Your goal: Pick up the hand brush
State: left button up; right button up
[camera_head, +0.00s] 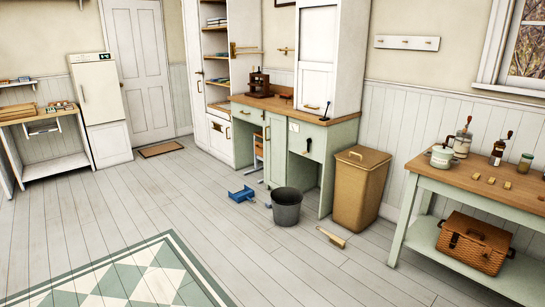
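What looks like the hand brush (331,238) lies on the floor in the head view. It is small and tan with a paler end, and sits in front of the tan bin and right of the dark bucket. A blue object (242,194), perhaps a dustpan, lies on the floor left of the bucket. Neither of my grippers shows in the head view.
A dark bucket (287,207) and a tan lidded bin (361,190) stand by the green cabinet (277,148). A workbench (470,190) with a wicker basket (474,243) below stands at right. The floor in front of the brush is clear, with a checkered rug (130,278) at left.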

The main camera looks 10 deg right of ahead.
aim_at(335, 240)
jog(key=i+l, duration=0.15)
jog(key=i, duration=0.35)
jog(key=i+l, duration=0.15)
jog(key=i, duration=0.4)
jog(key=i+l, duration=0.15)
jog(key=i, duration=0.35)
jog(key=i+l, duration=0.15)
jog(key=i, duration=0.35)
jog(key=i+z, duration=0.15)
jog(key=i, duration=0.35)
jog(key=i+j+z, duration=0.15)
jog(key=i, duration=0.3)
jog(key=i+j+z, duration=0.15)
jog(key=i, duration=0.3)
jog(key=i+j+z, duration=0.15)
jog(key=i, duration=0.35)
